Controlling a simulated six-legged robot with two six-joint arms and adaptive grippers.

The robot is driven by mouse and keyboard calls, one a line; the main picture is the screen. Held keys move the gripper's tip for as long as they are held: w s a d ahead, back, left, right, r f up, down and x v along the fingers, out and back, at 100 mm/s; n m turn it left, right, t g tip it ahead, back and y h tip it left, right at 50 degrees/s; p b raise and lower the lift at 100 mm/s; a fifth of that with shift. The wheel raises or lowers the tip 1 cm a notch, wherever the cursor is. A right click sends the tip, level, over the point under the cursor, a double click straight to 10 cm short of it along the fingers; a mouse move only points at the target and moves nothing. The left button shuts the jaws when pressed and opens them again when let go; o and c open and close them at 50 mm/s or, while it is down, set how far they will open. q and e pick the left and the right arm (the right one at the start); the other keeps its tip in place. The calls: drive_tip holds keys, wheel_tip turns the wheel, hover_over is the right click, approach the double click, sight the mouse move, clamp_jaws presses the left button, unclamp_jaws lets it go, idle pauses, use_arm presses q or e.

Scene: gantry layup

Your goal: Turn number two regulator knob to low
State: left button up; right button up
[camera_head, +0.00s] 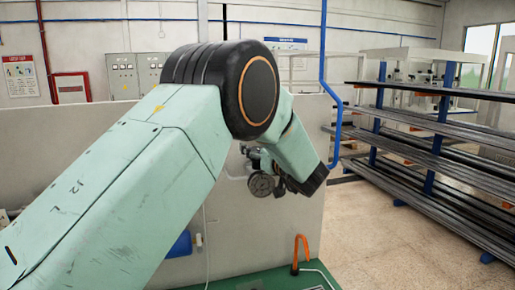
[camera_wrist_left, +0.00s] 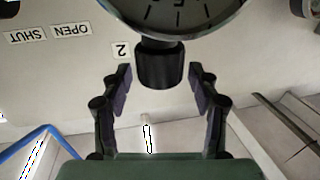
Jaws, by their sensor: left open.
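The number two regulator knob (camera_wrist_left: 160,68) is a black ribbed cylinder below a round dial gauge (camera_wrist_left: 180,16) in the left wrist view. A tag with the number 2 (camera_wrist_left: 121,51), upside down, is on the pale panel beside it. My left gripper (camera_wrist_left: 160,82) is open, with one finger on each side of the knob and a visible gap on both sides. In the head view the fingers are mostly hidden behind my wrist, near a gauge (camera_head: 261,185) on the panel. The knob's setting cannot be read. My right gripper is not in view.
OPEN and SHUT labels (camera_wrist_left: 48,33) are on the panel (camera_head: 290,226). An orange hook-shaped part (camera_head: 301,250) stands on the green surface (camera_head: 262,281) below. A blue container (camera_head: 180,245) is at the panel's base. Racks of long dark bars (camera_head: 435,160) stand right; floor between is clear.

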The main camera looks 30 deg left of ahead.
use_arm(q)
drive_tip(key=shift+w+a+f, duration=0.1)
drive_tip(key=shift+a+f, duration=0.05)
drive_tip(key=shift+f, duration=0.1)
drive_tip(key=shift+d, duration=0.2)
drive_tip(key=v, duration=0.7)
drive_tip(key=shift+s+d+r, duration=0.1)
drive_tip(key=shift+s+r, duration=0.05)
drive_tip(key=shift+s, duration=0.05)
drive_tip(key=shift+d, duration=0.1)
